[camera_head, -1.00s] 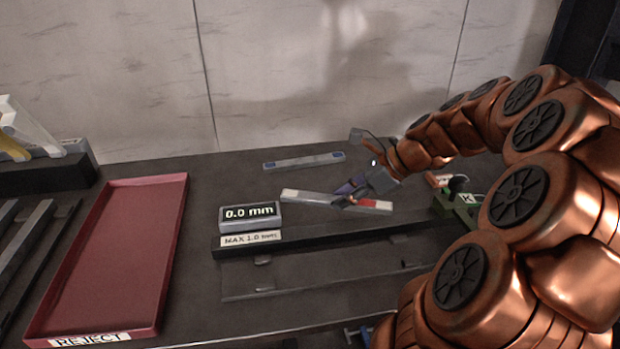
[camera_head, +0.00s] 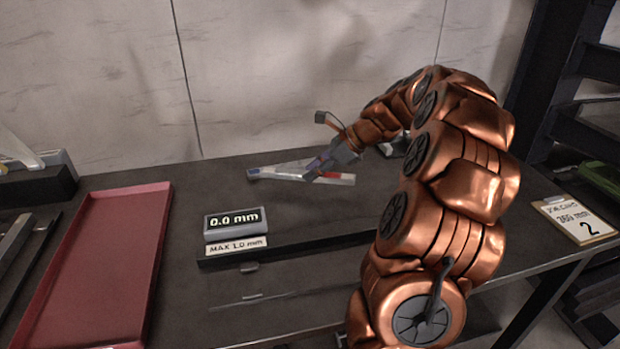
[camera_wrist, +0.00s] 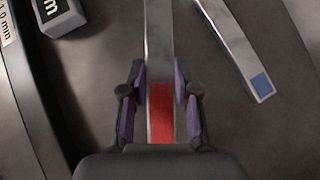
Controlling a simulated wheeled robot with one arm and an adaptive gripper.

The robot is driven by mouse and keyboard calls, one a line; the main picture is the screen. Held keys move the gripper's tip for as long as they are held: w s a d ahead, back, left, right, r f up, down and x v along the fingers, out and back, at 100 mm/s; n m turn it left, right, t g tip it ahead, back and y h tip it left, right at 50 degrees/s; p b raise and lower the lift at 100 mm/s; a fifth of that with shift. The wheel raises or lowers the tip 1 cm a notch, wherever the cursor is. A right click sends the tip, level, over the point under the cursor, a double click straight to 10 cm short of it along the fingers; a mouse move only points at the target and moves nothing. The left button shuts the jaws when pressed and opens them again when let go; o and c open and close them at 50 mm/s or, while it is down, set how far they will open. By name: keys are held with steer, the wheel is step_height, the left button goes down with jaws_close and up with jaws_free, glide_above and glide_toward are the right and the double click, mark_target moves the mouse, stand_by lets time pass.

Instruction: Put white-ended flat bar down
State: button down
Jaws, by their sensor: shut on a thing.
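My gripper (camera_head: 313,174) is shut on a grey flat bar with a red band (camera_head: 332,175), gripping near the band. In the wrist view the red band (camera_wrist: 161,112) lies between my fingers (camera_wrist: 160,88) and the bar runs on to the top edge, so its far end is cut off there. In the head view the held bar appears at or a little above the table's back part; I cannot tell whether it touches. A second flat bar with blue ends (camera_head: 253,173) lies just behind it, partly hidden. It also shows at right in the wrist view (camera_wrist: 230,45), apart from the held bar.
A gauge reading 0.0 mm (camera_head: 236,222) stands front left, with a MAX 1.0 mm label and a dark rail (camera_head: 290,243) before it. A red tray (camera_head: 105,260) lies at left. Table beside the gauge is clear.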

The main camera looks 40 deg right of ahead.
mark_target(301, 185)
steer(key=shift+w+d, duration=0.25)
steer(key=shift+w, duration=0.3)
steer(key=shift+w+d, duration=0.2)
steer(key=shift+w, duration=0.35)
steer(key=shift+f, duration=1.85)
steer(key=c, duration=0.8)
jaws_free()
steer(key=shift+f, duration=0.15)
steer(key=shift+c, duration=0.2)
